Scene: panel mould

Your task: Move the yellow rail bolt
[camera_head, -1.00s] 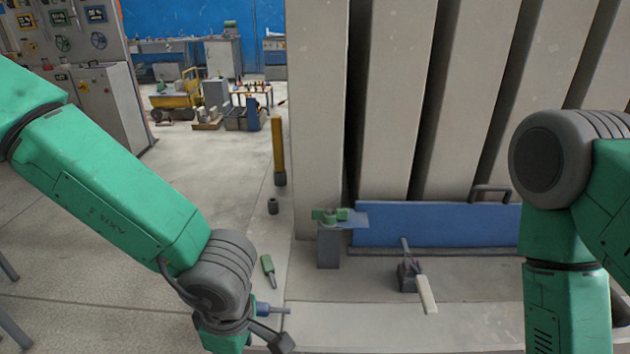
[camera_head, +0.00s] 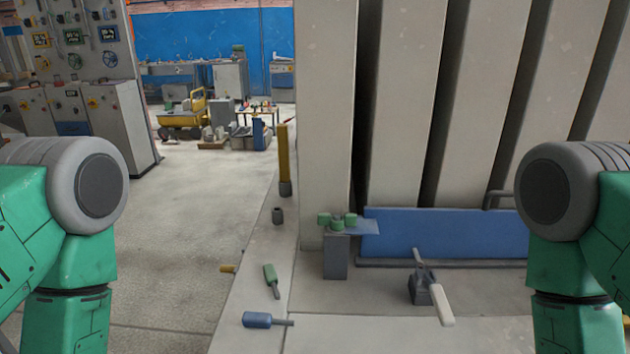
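A tall yellow post (camera_head: 284,150) stands upright with its lower end in a dark round base (camera_head: 285,188), on the pale strip left of the panel mould. A small yellow piece (camera_head: 229,268) lies on the floor further forward and to the left. I cannot tell for certain which of the two yellow things is the rail bolt. A short dark cylinder (camera_head: 278,215) stands in front of the post. Both my arms show only in part at the sides, and both grippers are out of view.
A green-handled tool (camera_head: 270,280) and a blue-handled tool (camera_head: 258,320) lie on the strip. A green clamp (camera_head: 337,221) sits on a grey block beside the blue side rail (camera_head: 440,234). A lever (camera_head: 440,303) stands on the bed. The floor to the left is open.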

